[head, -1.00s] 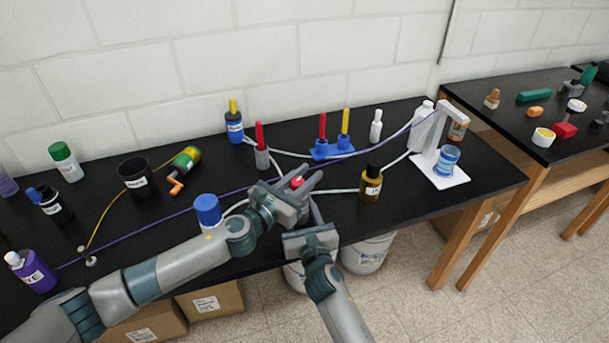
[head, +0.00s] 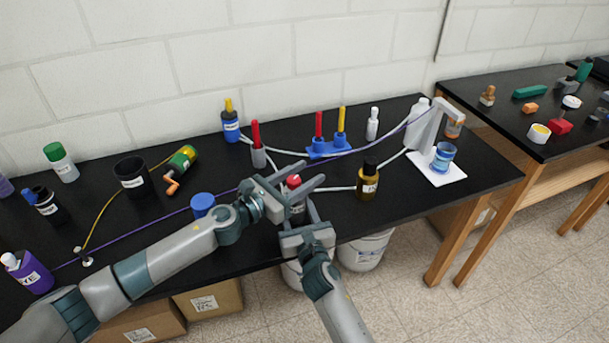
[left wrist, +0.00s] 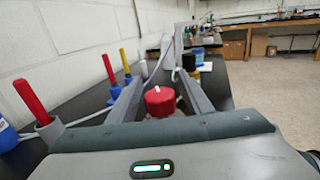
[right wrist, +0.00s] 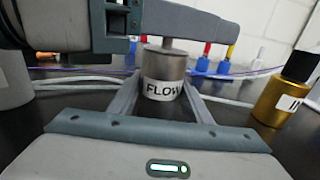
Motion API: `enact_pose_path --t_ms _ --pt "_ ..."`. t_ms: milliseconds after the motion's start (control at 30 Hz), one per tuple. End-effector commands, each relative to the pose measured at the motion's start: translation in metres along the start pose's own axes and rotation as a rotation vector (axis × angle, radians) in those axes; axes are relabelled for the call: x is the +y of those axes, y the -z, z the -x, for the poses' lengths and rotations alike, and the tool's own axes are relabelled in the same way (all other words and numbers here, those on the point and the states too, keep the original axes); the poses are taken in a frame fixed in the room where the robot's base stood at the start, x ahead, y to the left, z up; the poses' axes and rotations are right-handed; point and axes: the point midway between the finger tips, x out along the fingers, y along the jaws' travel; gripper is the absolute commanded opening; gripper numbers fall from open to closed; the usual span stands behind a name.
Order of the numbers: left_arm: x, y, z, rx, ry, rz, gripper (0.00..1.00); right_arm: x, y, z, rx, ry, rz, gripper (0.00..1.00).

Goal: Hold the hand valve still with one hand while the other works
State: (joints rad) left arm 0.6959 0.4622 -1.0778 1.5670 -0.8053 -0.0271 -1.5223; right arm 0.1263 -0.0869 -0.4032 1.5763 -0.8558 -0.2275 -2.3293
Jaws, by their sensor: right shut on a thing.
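The hand valve (head: 297,203) is a grey metal cylinder with a red knob on top, standing near the table's front edge. Its body (right wrist: 163,75) carries a FLOW label in the right wrist view. My right gripper (head: 306,222) is shut on the body from the front, a finger on each side. My left gripper (head: 303,183) is open at knob height, its fingers spread on both sides of the red knob (left wrist: 160,101) with gaps beside it. In the right wrist view a left finger (right wrist: 185,20) crosses over the valve and hides the knob.
An amber bottle (head: 368,183) stands right of the valve. A blue-capped container (head: 203,205) is partly behind my left arm. Red and yellow pieces stand in a blue holder (head: 330,150) behind. Pale tubes and a purple cord run across the black table (head: 240,260).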

Motion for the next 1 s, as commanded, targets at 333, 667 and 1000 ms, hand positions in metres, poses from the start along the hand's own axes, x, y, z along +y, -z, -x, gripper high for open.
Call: enact_pose_path --t_ms 333,667,1000 --pt "0.0 0.001 0.013 0.001 -0.001 0.0 0.46 -0.001 0.001 0.0 0.001 0.001 0.0 0.19" --pt "0.0 0.002 0.058 0.002 -0.001 0.001 0.46 -0.001 0.001 0.0 0.001 0.001 0.0 0.19" --pt "0.0 0.0 0.075 0.0 0.0 0.0 0.46 -0.001 0.0 0.0 0.001 0.001 0.0 0.19"
